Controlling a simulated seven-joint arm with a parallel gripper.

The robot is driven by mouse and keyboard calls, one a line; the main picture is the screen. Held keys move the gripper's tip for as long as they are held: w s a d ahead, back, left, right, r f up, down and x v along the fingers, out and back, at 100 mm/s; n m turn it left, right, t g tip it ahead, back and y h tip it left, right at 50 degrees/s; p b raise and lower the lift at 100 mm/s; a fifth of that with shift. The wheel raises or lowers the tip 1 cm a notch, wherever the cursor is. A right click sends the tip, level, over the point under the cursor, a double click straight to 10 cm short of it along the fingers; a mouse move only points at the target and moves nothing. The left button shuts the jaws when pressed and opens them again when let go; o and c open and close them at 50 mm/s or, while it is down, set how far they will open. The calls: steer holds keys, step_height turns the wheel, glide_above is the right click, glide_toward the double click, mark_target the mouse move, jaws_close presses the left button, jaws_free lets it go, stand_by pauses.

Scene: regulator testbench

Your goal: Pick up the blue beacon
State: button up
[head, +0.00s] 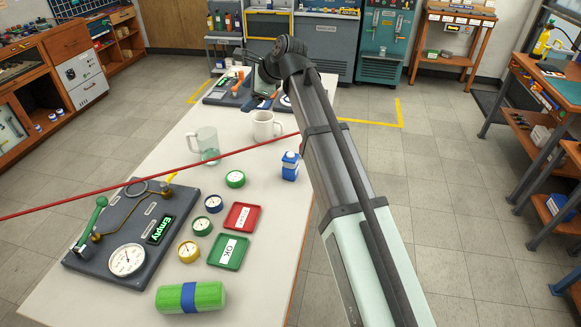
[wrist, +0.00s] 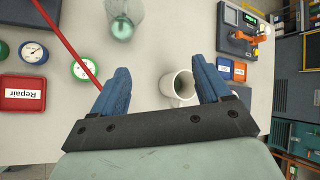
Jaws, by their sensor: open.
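A small blue block with a white top and a white patch (head: 290,166) stands upright on the white table near its right edge in the head view. It is the thing there that best fits the blue beacon, but I cannot be sure. It does not show in the wrist view. My gripper (wrist: 161,67) is open, with blue fingers and nothing held between them. In the head view my gripper (head: 256,92) is above the table's far part, beyond the blue block. A white mug (wrist: 178,90) lies below the gripper, near the right finger in the wrist view.
A glass mug (head: 205,146) stands left of the white mug. A thin red line (head: 120,182) crosses the table. Round gauges (head: 213,204), a red tray (head: 242,217), a green tray (head: 228,252), a green cylinder (head: 191,297) and a dark gauge panel (head: 90,262) occupy the near part.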

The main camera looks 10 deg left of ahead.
mark_target(290, 154)
steer(key=s+d+f+m+g+h, duration=0.2)
steer(key=d+f+m+h, duration=0.15)
steer(key=d, duration=0.25)
steer(key=s+d+f+m+g+h, duration=0.1)
steer(key=s+d+f+m+h, duration=0.15)
steer(key=d+h, duration=0.3)
steer(key=shift+y, duration=0.4)
steer(key=f, duration=0.7)
steer(key=shift+w+d+f, duration=0.2)
steer(key=shift+d+f, duration=0.2)
steer(key=shift+s+d+f, duration=0.1)
steer(key=shift+d+f, duration=0.05)
steer(key=shift+f, duration=0.6)
steer(key=shift+d+f, duration=0.1)
steer(key=shift+f, duration=1.8)
steer(key=shift+c, duration=0.2)
steer(key=c, duration=1.1)
